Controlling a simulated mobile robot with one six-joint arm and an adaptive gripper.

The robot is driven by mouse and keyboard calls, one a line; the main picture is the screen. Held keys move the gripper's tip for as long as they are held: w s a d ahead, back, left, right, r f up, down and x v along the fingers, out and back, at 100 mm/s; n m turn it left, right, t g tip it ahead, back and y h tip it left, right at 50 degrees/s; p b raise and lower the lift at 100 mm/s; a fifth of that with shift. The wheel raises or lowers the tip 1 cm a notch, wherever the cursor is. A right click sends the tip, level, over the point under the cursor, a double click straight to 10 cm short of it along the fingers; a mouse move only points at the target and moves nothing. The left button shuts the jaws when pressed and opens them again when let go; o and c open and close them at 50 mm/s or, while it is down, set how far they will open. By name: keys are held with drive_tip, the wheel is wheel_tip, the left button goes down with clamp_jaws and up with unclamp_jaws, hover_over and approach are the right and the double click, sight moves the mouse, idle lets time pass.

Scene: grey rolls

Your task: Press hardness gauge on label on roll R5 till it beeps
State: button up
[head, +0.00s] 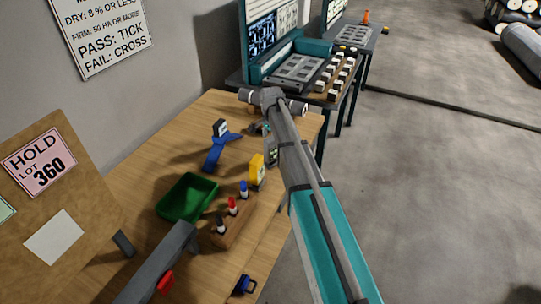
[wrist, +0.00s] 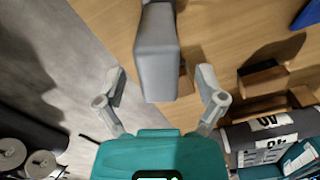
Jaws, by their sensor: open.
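My gripper (head: 259,128) is over the far end of the wooden table in the head view, partly hidden by my arm. In the wrist view its two fingers (wrist: 160,72) are apart, one on each side of a grey block-shaped object (wrist: 155,50). I see a gap on both sides of it; I cannot tell whether it is the hardness gauge. A dark roll with white labels (wrist: 268,124) shows at the lower right of the wrist view; its lettering is not clear to me. I cannot pick out roll R5 or its label.
The table (head: 140,165) holds a blue stand (head: 214,155), a yellow meter (head: 257,170), a green tray (head: 187,197) and markers in a wooden block (head: 232,222). A HOLD board (head: 85,190) stands at left. Further rolls (head: 522,45) lie far right.

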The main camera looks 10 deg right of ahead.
drive_tip(key=shift+f, duration=0.3)
idle(0.5)
clamp_jaws()
idle(0.3)
